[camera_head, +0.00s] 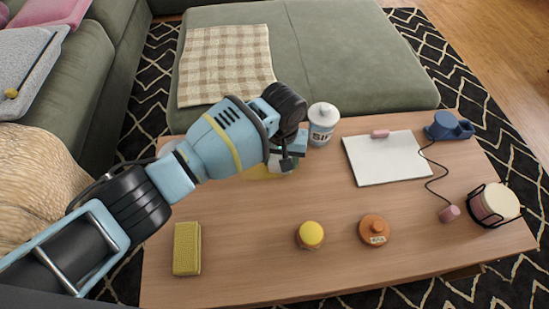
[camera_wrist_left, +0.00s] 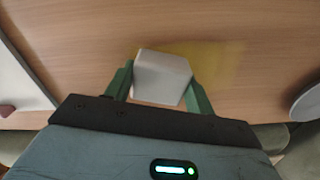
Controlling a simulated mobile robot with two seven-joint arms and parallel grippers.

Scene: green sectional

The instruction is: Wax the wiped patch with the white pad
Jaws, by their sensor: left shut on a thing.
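My left gripper (camera_head: 284,163) is shut on the white pad (camera_wrist_left: 162,77), a pale block seen clearly between the green fingers (camera_wrist_left: 158,92) in the left wrist view. In the head view my arm and gripper mostly hide the pad. A yellowish patch (camera_wrist_left: 215,62) lies on the wooden table top, beside and partly behind the pad. The patch also shows in the head view (camera_head: 259,173), just below the gripper and partly covered by it. I cannot tell whether the pad touches the table. My right gripper is not in view.
A white canister (camera_head: 322,126) stands close right of my gripper. A white board (camera_head: 387,160) lies farther right, near a blue holder (camera_head: 449,126) and a caged cream jar (camera_head: 492,204). A yellow sponge (camera_head: 187,248), yellow-lidded jar (camera_head: 310,235) and orange pot (camera_head: 375,230) stand along the near side.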

